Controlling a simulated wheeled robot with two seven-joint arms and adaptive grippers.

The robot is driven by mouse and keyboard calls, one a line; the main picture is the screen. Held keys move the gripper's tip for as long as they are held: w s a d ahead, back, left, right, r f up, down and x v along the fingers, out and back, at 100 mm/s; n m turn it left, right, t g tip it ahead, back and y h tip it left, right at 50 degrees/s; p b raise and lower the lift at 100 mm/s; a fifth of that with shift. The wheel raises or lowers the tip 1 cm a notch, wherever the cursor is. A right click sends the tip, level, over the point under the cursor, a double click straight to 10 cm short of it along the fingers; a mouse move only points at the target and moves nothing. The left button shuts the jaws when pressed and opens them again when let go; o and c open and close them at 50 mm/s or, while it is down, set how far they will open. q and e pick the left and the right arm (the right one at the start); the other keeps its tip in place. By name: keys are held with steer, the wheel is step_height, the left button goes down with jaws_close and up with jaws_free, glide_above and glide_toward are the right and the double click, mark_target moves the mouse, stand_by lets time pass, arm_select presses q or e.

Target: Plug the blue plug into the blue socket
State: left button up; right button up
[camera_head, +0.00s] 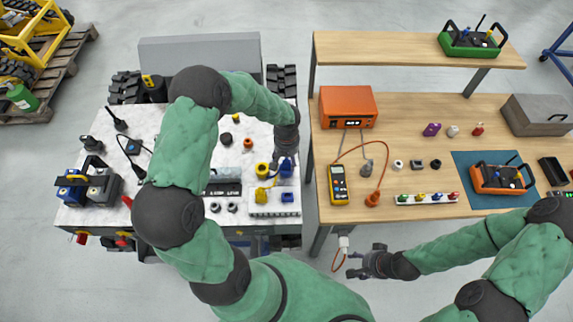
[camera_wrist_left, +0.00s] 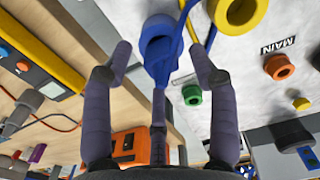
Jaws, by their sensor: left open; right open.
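My left gripper (camera_head: 284,160) is over the white cart top (camera_head: 210,130), at the blue plug (camera_head: 287,169). In the left wrist view the blue plug (camera_wrist_left: 160,62) lies between the spread fingers of my open left gripper (camera_wrist_left: 160,70); I cannot tell whether they touch it. The blue socket (camera_head: 288,197) sits on a white block in front of the plug, next to a yellow socket (camera_head: 261,196). My right gripper (camera_head: 366,263) is open and empty, in front of the wooden bench.
A yellow plug (camera_head: 262,171) stands left of the blue one. The wooden bench (camera_head: 420,110) to the right holds an orange power unit (camera_head: 347,104), a yellow meter (camera_head: 339,184) and a strip of small coloured parts (camera_head: 427,198). Blue and black boxes (camera_head: 88,185) stand at the cart's left.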

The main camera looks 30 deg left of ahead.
arm_select(q)
step_height(320, 180, down, 3)
steer(key=shift+a+r, duration=0.1)
steer(key=shift+r, duration=0.1)
jaws_close()
steer(key=shift+r, duration=0.15)
